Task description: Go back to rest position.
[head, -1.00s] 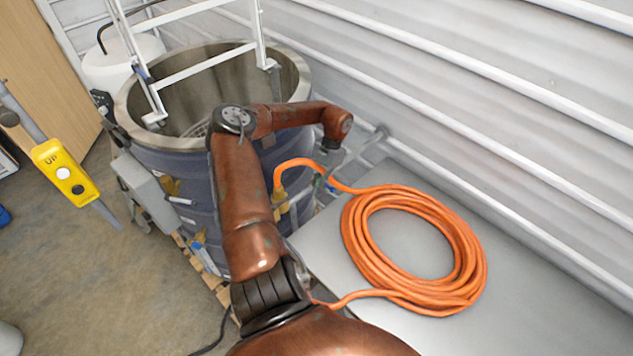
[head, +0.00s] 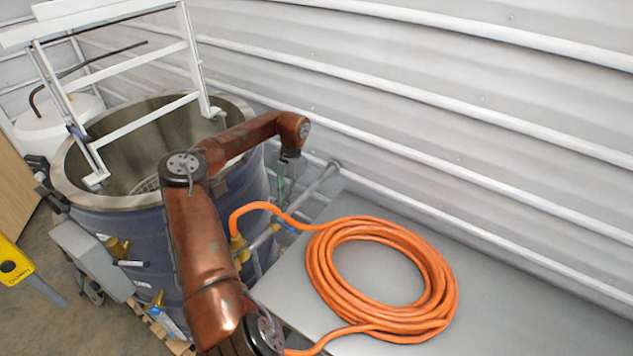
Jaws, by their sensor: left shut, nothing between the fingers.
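My copper-coloured left arm rises from the bottom of the head view and bends right at its elbow, in front of the hopper. My left gripper (head: 283,180) hangs below the wrist, small and partly lost against the pipes behind it. It is shut with nothing in it. It is above and behind the hose end, apart from the coil as far as I can tell. The large round hopper (head: 68,186), dark blue with a metal rim, stands behind my arm. My right gripper is out of view.
An orange hose coil (head: 437,283) lies on a grey metal table (head: 530,315). A white ladder-like frame (head: 150,119) stands over the hopper. A corrugated white wall (head: 450,110) runs along the back. A yellow control box (head: 12,264) is at the left edge.

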